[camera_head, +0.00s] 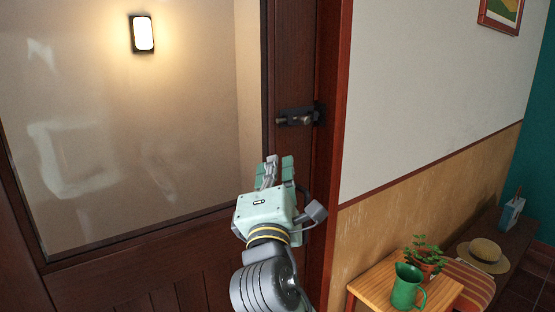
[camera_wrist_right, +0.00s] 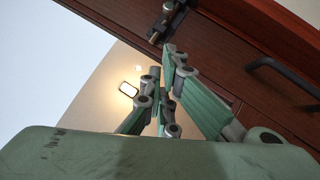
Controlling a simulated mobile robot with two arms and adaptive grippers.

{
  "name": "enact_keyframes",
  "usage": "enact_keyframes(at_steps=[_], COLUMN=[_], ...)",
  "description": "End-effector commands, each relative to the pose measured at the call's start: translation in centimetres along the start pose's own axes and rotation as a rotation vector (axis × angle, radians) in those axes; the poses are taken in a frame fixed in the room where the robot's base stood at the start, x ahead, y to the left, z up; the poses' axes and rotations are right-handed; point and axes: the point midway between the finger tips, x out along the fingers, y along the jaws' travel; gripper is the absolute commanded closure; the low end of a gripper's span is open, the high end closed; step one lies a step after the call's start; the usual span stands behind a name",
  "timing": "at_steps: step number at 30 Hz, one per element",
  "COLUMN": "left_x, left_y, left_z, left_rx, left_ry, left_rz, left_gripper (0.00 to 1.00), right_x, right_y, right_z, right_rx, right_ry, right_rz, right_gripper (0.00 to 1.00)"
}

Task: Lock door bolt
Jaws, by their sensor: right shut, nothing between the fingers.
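The door bolt (camera_head: 297,117) is a dark metal fitting with a lighter knob, mounted on the brown wooden door (camera_head: 285,60) near its right edge. It also shows at the top of the right wrist view (camera_wrist_right: 165,18). My right gripper (camera_head: 278,163) is below the bolt and a little to its left in the head view, pointing up, apart from it. Its fingers are shut and empty; they also show in the right wrist view (camera_wrist_right: 165,68). My left gripper is not in view.
A dark door handle (camera_wrist_right: 283,78) is to the right in the right wrist view. A wooden table (camera_head: 375,284) with a green pitcher (camera_head: 406,287) and a potted plant (camera_head: 425,258) stands at lower right. A straw hat (camera_head: 484,251) lies on the bench behind.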

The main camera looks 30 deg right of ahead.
Motion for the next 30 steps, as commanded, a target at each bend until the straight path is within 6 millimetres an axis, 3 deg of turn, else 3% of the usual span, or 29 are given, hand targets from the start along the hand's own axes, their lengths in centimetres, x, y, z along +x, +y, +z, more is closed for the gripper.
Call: enact_keyframes(at_steps=[6,12,20,30], left_x=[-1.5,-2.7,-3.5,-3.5], left_y=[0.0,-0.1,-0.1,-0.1], left_z=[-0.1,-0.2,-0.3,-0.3], left_rx=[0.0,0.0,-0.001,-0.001], left_ry=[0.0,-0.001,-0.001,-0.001], left_rz=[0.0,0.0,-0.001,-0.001], left_gripper=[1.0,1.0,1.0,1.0], right_x=[4.9,8.6,10.3,10.5], right_y=[0.3,0.3,0.1,-0.1], right_z=[0.2,0.9,2.7,2.9], right_rx=[-0.004,-0.003,-0.001,0.0], right_ry=[-0.004,-0.003,0.0,0.001], right_rz=[0.0,-0.001,-0.001,-0.001], right_gripper=[1.0,1.0,1.0,1.0])
